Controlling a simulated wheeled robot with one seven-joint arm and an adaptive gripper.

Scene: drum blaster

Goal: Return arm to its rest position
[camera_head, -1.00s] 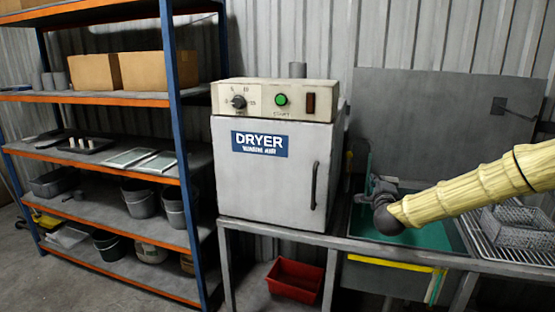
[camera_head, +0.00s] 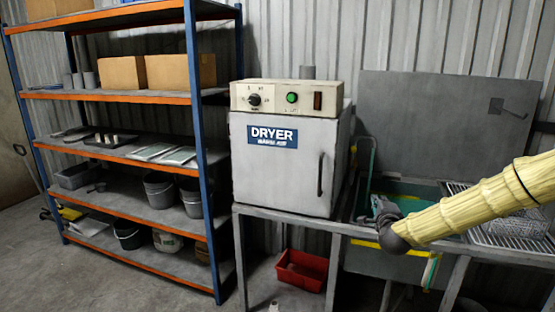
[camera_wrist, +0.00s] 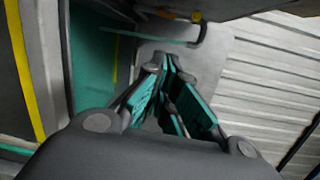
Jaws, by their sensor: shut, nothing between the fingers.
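My arm in its yellow ribbed sleeve (camera_head: 475,208) reaches in from the right in the head view. It ends in my dark gripper (camera_head: 382,207), which shows small in front of the green sink basin (camera_head: 432,194). In the wrist view my gripper (camera_wrist: 168,64) has its teal finger pads drawn together, with nothing held between them. The fingertips are small and partly hidden by the wrist in the head view.
A white dryer (camera_head: 285,175) with its door shut stands on a metal bench left of my gripper. A red bin (camera_head: 302,283) is below. A stocked shelf rack (camera_head: 120,205) stands at left. A wire basket (camera_head: 503,228) lies right of the basin. Floor at lower left is clear.

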